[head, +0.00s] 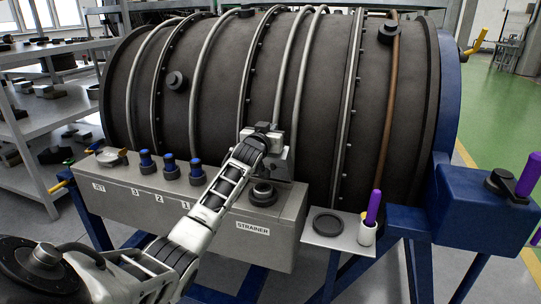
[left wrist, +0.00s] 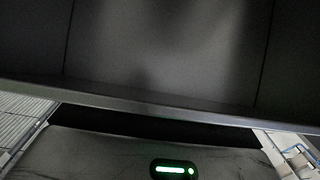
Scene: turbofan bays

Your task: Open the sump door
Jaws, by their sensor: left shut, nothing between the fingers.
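No part labelled as a sump door can be made out in the head view. My left gripper (head: 277,168) is shut and empty. It is in front of the dark engine drum (head: 225,90), just above and behind the black strainer cap (head: 263,193) on the grey box (head: 215,215). My forearm crosses the box and hides part of its front. The fingertips are hard to make out, and whether they touch anything cannot be told. The left wrist view shows a dark panel with a straight lower edge (left wrist: 180,112). My right gripper is not in view.
Blue-topped plugs (head: 169,166) stand on the box's left part. A small shelf (head: 335,238) holds a black disc (head: 328,223) and a white cup (head: 367,233) with a purple-handled tool. A blue box (head: 470,205) is at the right. Metal shelving (head: 40,125) stands at the left.

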